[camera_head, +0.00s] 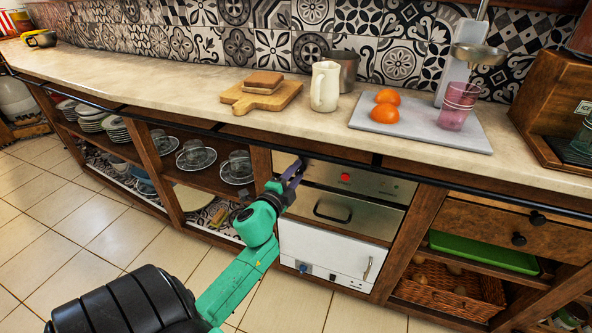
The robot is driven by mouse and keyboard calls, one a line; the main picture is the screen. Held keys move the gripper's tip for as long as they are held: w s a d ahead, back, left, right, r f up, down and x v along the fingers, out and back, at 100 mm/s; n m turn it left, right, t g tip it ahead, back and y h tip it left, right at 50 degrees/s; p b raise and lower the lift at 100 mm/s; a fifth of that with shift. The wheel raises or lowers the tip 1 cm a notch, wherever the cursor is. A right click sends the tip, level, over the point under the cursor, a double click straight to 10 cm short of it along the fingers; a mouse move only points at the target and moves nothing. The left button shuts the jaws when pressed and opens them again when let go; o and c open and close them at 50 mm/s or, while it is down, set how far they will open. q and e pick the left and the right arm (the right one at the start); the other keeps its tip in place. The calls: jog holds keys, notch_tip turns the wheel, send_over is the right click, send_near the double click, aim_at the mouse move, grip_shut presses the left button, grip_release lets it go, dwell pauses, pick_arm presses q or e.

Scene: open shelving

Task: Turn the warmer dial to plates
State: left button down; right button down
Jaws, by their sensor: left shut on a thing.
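The warmer (312,205) is a steel-fronted unit with a dark bar handle, built in under the counter. A red round light or button (345,177) sits on its upper panel, with small marks to the right. My left gripper (296,168) reaches in from the lower left to the upper left corner of this panel. It is shut on the warmer dial there. The dial is hidden by the fingers, so its setting and markings cannot be read. My right gripper is out of view.
Below is a white-fronted appliance (325,249) with small knobs and a handle. The counter edge and a dark rail (400,163) run just above my gripper. Shelves with cups and saucers (236,167) are to the left. A wicker basket (450,291) and green tray (483,252) are to the right.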

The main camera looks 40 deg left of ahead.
pick_arm(q)
jog(key=m+p, duration=0.1)
jog(key=m, duration=0.2)
jog(key=shift+r+m, duration=0.1)
jog(key=shift+m, duration=0.2)
jog(key=m+p, duration=0.1)
jog(key=m, duration=0.3)
jog(key=shift+g+y, duration=0.4)
jog(key=m+p, duration=0.1)
jog(key=m, duration=0.2)
jog(key=shift+p, duration=0.35)
jog(key=m+p, duration=0.1)
jog(key=m, duration=0.2)
jog(key=shift+d+r+m+y, duration=0.1)
jog(key=shift+m+y, duration=0.2)
jog(key=shift+y, duration=0.1)
jog(key=shift+m+g+p, duration=0.3)
jog(key=shift+m+p, duration=0.05)
jog(key=shift+m, duration=0.15)
jog(key=m+p, duration=0.2)
jog(key=m, duration=0.1)
jog(key=shift+m+y, duration=0.4)
jog(key=shift+m+p, duration=0.5)
jog(key=shift+m, duration=0.7)
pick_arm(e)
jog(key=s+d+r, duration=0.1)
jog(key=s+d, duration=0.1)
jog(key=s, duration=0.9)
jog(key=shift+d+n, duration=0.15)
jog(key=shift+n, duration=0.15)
